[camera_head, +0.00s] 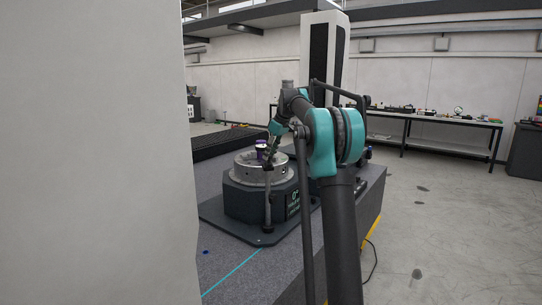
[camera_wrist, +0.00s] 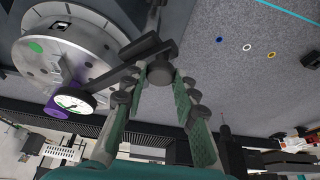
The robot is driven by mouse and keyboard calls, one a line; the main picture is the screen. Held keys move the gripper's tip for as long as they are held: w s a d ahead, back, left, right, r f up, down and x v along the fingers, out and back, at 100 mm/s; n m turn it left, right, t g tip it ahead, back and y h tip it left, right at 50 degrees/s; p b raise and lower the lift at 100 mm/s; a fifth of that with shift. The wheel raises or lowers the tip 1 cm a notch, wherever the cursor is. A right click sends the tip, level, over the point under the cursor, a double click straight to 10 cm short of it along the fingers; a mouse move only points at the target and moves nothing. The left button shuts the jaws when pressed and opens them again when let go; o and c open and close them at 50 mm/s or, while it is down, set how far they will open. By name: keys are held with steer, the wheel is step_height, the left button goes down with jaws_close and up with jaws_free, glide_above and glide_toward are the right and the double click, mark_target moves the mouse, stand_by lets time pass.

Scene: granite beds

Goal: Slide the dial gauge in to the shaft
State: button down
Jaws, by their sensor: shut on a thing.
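The dial gauge (camera_wrist: 73,106) has a white face and dark rim. In the wrist view it sits at the end of a black stand arm (camera_wrist: 118,74), in front of a purple part (camera_wrist: 55,82); I cannot tell whether they touch. My gripper (camera_wrist: 163,82) is shut on the dark knob (camera_wrist: 161,73) at the stand arm's joint, with a green-padded finger on each side. In the head view my gripper (camera_head: 272,143) is above the stand's upright post (camera_head: 267,208). I cannot make out the shaft clearly.
A round grey chuck (camera_head: 262,169) stands on a dark base (camera_head: 250,200) on the granite bed (camera_head: 222,262). A tall white column (camera_head: 323,45) rises behind my arm. A bench (camera_head: 435,118) with tools stands along the back wall.

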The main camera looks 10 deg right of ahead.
steer(key=shift+w+r, duration=0.1)
steer(key=shift+w, duration=0.15)
steer(key=c, duration=1.2)
jaws_free()
steer(key=v, duration=1.2)
steer(key=shift+s, duration=0.1)
steer(key=s+f+m+h, duration=0.1)
steer(key=s+f+m, duration=0.3)
steer(key=s+f, duration=1.7)
steer(key=s+f+m+t+h, duration=0.1)
steer(key=s+f+m, duration=0.4)
steer(key=s+f, duration=1.5)
steer(key=s+h, duration=0.1)
steer(key=s, duration=0.4)
steer(key=shift+s+f, duration=0.25)
steer(key=shift+f, duration=0.15)
